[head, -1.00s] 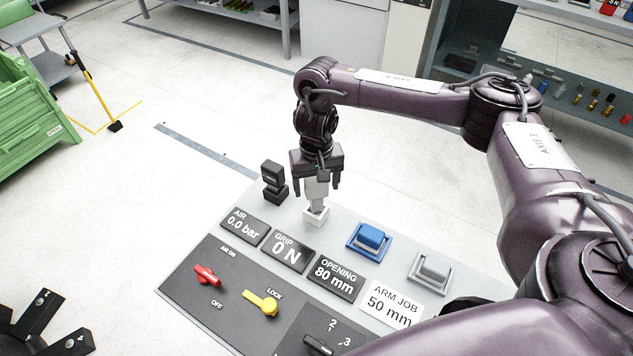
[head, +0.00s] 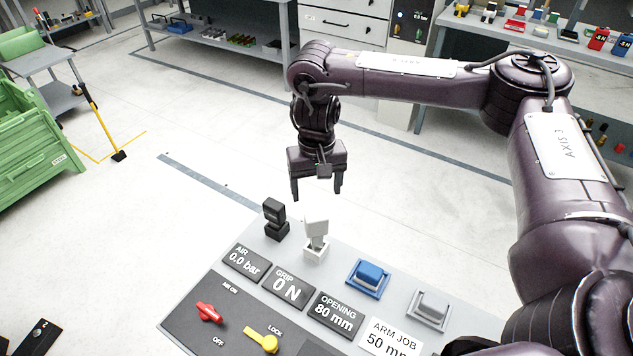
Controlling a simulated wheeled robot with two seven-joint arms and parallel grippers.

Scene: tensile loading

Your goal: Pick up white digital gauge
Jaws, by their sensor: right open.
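The white digital gauge (head: 316,233) stands upright in a small white holder (head: 315,252) at the far edge of the grey control panel. My right gripper (head: 317,194) points down with its fingers apart and empty. It appears above and behind the white gauge, clear of it. A black gauge (head: 274,215) stands in a black holder just left of the white one. My left gripper is not in view.
The panel holds a blue button (head: 368,273), a grey button (head: 432,306), a red switch (head: 208,313), a yellow lever (head: 262,340) and black readouts. A green crate (head: 35,135) stands at left. Open floor lies beyond the panel.

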